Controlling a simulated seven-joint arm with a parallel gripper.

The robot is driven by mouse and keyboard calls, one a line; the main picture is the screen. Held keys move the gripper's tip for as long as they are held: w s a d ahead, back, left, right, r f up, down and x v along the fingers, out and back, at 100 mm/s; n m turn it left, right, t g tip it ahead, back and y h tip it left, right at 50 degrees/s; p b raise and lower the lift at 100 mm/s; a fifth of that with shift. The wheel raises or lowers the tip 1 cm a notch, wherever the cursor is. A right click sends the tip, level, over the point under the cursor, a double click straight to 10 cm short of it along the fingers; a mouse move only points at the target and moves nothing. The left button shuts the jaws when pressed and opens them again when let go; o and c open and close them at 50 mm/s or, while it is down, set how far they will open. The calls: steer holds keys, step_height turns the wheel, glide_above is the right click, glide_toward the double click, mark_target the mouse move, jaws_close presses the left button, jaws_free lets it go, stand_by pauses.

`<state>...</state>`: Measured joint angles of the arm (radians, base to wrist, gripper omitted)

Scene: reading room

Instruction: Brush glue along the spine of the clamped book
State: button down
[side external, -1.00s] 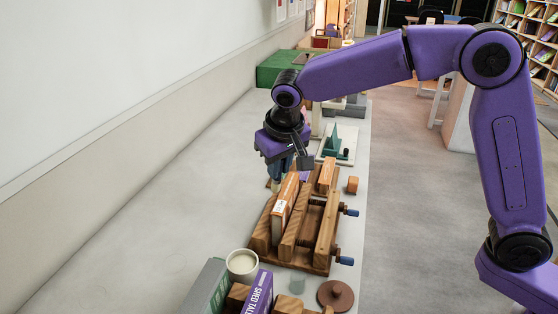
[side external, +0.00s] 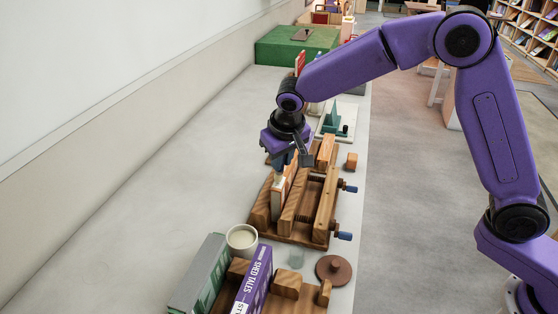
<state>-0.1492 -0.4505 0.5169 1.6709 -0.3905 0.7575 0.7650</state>
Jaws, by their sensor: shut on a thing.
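My gripper (side external: 287,153) is above the far part of the book, shut on a brush (side external: 279,161) with a blue handle. The brush points down and its pale tip is at the book's top edge. I cannot tell whether the tip touches the spine. A white pot (side external: 242,240) with cream-coloured glue stands in front of the press.
Near the camera are a purple book (side external: 256,281), a grey-green book (side external: 200,275), wooden blocks (side external: 287,284) and a round brown lid (side external: 334,269). Blue-handled screws (side external: 344,236) stick out right of the press. A green box (side external: 290,45) stands far back. The counter's left side (side external: 160,190) is clear.

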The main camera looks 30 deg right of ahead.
steer(key=shift+w+d, duration=5.55)
steer(key=shift+d, duration=0.1)
steer(key=shift+s+a, duration=6.6)
steer(key=shift+a, duration=0.05)
step_height(320, 180, up, 8)
